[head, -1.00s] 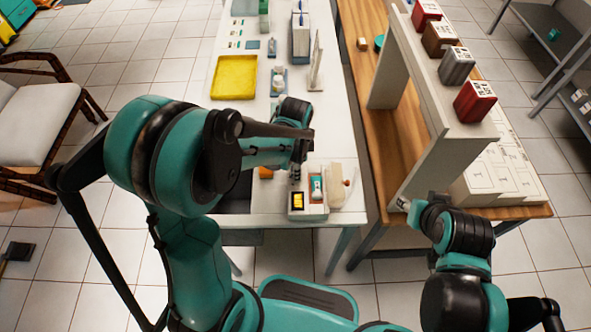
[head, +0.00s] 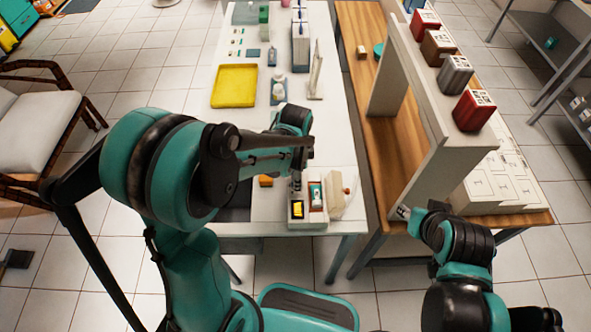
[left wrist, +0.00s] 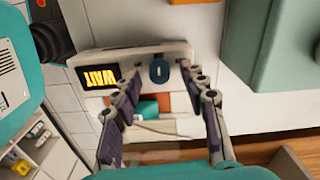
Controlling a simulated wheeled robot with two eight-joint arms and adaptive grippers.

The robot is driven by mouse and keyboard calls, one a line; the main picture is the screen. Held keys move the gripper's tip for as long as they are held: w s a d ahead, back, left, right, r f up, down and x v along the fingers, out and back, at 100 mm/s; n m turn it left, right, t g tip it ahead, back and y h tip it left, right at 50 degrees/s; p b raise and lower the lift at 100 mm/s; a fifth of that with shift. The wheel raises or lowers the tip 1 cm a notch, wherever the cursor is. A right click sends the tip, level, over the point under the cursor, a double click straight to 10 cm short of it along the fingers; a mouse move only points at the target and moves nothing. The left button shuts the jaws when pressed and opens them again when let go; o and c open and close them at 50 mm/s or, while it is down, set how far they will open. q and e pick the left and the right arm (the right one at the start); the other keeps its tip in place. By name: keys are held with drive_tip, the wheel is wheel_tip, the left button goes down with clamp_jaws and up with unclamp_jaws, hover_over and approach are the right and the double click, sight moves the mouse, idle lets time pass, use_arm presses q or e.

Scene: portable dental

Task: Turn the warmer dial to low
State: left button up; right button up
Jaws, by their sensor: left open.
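The warmer (head: 319,221) is a small white box at the near end of the white table, with a lit display (head: 297,209) reading yellow on black. In the left wrist view the display (left wrist: 100,77) sits left of the dark blue round dial (left wrist: 158,71) on the warmer's white face. My left gripper (left wrist: 163,78) is open, with one finger on each side of the dial in the picture. I cannot tell whether either finger touches it. In the head view my left forearm partly hides this gripper above the warmer. My right gripper (head: 404,211) is by the shelf foot, mostly hidden.
A beige block (head: 339,195) stands close right of the warmer. A yellow tray (head: 234,86), bottles (head: 278,90) and an upright panel (head: 315,72) are farther back. A wooden table with a white shelf (head: 440,150) stands to the right. The table's front edge is near.

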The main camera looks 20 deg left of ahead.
use_arm(q)
wheel_tip(320, 180, up, 12)
drive_tip(key=shift+f, duration=0.25)
idle(0.5)
drive_tip(key=s+a+r+n+t, duration=0.1)
drive_tip(key=s+a+n+t, duration=0.1)
drive_tip(key=s+n, duration=0.3)
drive_tip(key=s+a+r+n+t, duration=0.1)
drive_tip(key=s+a+n+t, duration=0.1)
drive_tip(key=s+n+t, duration=0.3)
drive_tip(key=n, duration=0.3)
drive_tip(key=shift+s+a, duration=0.2)
drive_tip(key=shift+a, duration=0.2)
